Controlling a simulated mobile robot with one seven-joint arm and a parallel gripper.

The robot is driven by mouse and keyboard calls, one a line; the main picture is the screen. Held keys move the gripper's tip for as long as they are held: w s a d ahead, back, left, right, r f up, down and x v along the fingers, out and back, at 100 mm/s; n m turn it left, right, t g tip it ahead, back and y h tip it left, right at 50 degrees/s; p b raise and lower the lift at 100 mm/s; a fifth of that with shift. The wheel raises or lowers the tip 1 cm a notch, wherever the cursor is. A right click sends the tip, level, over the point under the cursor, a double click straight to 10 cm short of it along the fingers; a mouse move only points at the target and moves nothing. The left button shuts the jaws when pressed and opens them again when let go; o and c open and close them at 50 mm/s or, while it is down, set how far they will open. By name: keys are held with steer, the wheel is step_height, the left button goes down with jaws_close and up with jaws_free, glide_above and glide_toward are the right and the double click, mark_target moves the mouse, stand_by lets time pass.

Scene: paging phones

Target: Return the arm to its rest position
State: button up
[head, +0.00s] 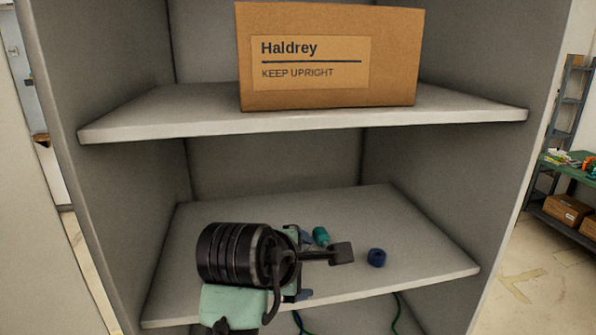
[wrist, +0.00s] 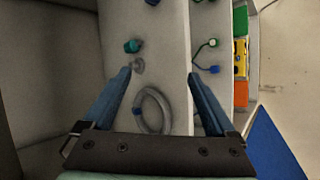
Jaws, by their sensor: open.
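My gripper (wrist: 159,73) is open in the wrist view, its two blue fingers spread wide with nothing held between them. Below the fingertips is a grey looped cable (wrist: 147,112) with a grey end piece, lying on the shelf; I cannot tell the exact gap. In the head view my dark wrist and gripper are in front of and over the lower shelf (head: 420,262), and the gripper's fingers are partly hidden by my own wrist parts.
A teal piece (head: 321,236) and a blue piece (head: 377,257) lie on this shelf close to my gripper. A cardboard box (head: 330,85) labelled Haldrey stands on the upper shelf (head: 180,112). Cabinet side walls (head: 110,190) flank the arm. Green cables hang below the shelf.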

steer(key=s+d+r+m+t+b, duration=0.1)
steer(key=s+r+m+t+b, duration=0.3)
steer(key=r+m+t+b, duration=0.7)
steer(key=s+a+r+m+t+y, duration=0.2)
steer(key=s+r+m+t, duration=0.3)
steer(key=s+r, duration=0.7)
steer(key=s+t+y, duration=0.1)
steer(key=s+t, duration=0.1)
steer(key=s, duration=0.2)
steer(key=shift+r+t+y, duration=0.3)
steer(key=shift+r+y, duration=0.1)
